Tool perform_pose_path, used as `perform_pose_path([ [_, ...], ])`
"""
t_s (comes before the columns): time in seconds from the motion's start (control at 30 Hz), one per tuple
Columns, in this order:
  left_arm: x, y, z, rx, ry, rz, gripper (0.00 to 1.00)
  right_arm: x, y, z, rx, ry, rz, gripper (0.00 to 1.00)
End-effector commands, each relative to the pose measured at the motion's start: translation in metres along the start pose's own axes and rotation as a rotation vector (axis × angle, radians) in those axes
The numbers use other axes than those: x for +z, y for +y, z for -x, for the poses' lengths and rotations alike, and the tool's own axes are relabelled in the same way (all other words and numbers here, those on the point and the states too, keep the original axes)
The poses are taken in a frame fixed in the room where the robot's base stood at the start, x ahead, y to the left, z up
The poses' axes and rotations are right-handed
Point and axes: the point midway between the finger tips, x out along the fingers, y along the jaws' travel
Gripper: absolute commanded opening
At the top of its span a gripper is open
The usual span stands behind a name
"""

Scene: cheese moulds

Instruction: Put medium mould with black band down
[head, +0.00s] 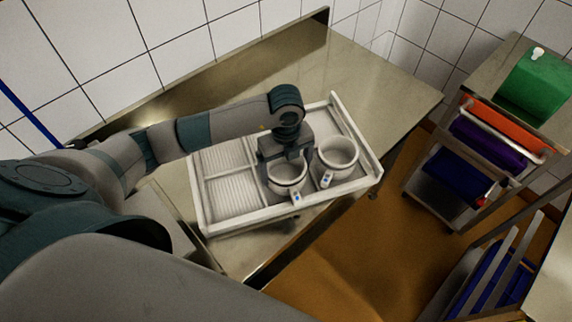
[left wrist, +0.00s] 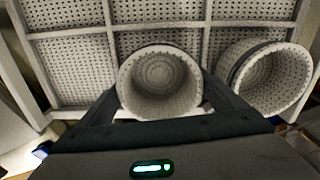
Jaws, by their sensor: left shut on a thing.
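My left gripper (head: 286,163) points down over the white tray in the head view and is shut on a white round mould with a dark band (head: 286,186). In the left wrist view the same mould (left wrist: 160,84) sits upright between the two fingers, its open top facing the camera. A blue-and-white tag hangs at its front. I cannot tell whether its base touches the tray. A second white mould (head: 337,166) stands just right of it, also with a dark band and tag; it also shows in the left wrist view (left wrist: 266,78). My right gripper is out of view.
The white tray (head: 214,228) has ribbed compartments with raised dividers; its left compartments are empty. It lies on a steel table (head: 370,75) with bare room behind it. A rack (head: 455,185) with coloured crates and a green container (head: 537,85) stands at the right.

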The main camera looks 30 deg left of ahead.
Motion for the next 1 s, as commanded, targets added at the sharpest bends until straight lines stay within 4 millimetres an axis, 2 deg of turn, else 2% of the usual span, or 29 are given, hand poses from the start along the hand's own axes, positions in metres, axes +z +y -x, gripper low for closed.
perform_pose_path([
  [0.37, 0.0, -0.001, -0.004, -0.001, 0.0, 0.0, 0.62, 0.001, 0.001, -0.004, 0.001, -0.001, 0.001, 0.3],
  [0.4, 0.0, -0.001, -0.004, -0.001, 0.0, 0.0, 0.93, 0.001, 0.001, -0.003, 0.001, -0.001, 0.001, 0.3],
  [0.43, 0.0, 0.0, -0.004, -0.001, 0.0, 0.001, 1.0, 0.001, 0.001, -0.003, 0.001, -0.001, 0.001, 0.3],
  [0.83, 0.0, 0.0, 0.001, -0.001, 0.0, 0.001, 1.0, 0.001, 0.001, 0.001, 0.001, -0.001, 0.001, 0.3],
  [1.0, 0.001, -0.002, 0.014, -0.004, -0.002, 0.001, 1.0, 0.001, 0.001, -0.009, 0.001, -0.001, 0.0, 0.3],
])
